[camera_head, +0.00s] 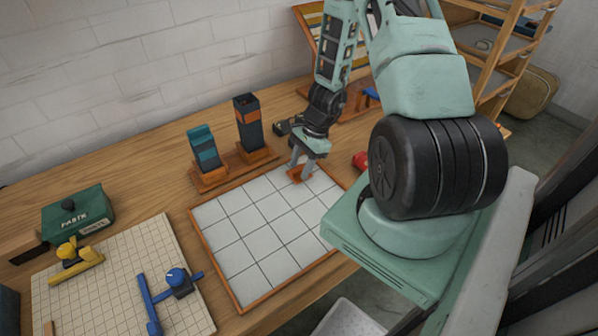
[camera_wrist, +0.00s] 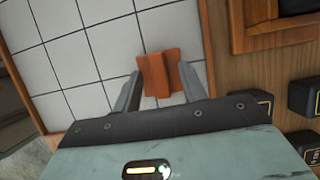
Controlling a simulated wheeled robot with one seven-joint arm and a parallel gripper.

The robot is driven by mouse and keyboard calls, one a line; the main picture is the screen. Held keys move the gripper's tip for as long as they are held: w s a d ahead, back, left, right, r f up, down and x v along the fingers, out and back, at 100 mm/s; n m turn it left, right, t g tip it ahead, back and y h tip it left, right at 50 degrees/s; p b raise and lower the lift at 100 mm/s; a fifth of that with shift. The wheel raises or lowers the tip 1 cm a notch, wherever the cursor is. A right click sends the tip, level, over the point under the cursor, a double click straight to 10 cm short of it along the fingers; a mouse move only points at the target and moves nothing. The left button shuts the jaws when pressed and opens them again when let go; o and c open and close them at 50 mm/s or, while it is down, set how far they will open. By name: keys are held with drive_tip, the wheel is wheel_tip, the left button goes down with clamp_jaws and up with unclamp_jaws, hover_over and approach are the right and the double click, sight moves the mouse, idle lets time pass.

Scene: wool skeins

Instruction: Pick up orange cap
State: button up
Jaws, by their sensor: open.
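The orange cap (camera_wrist: 159,72) is a small flat orange-brown piece with a raised ridge along its middle. It lies on the white tiled board (camera_wrist: 78,67), near the board's edge. In the head view the cap (camera_head: 297,174) shows at the board's far right corner, partly hidden by my gripper. My gripper (camera_wrist: 163,85) is open, with one finger on each side of the cap. It also shows low over that corner in the head view (camera_head: 301,168). I cannot tell whether the fingers touch the cap.
A wooden stand (camera_head: 235,169) holding a teal block (camera_head: 203,147) and a taller dark block with an orange band (camera_head: 248,122) is left of my gripper. A red object (camera_head: 360,161) lies to the right. A green box (camera_head: 78,211) and a gridded mat (camera_head: 115,274) are at left.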

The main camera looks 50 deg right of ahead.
clamp_jaws()
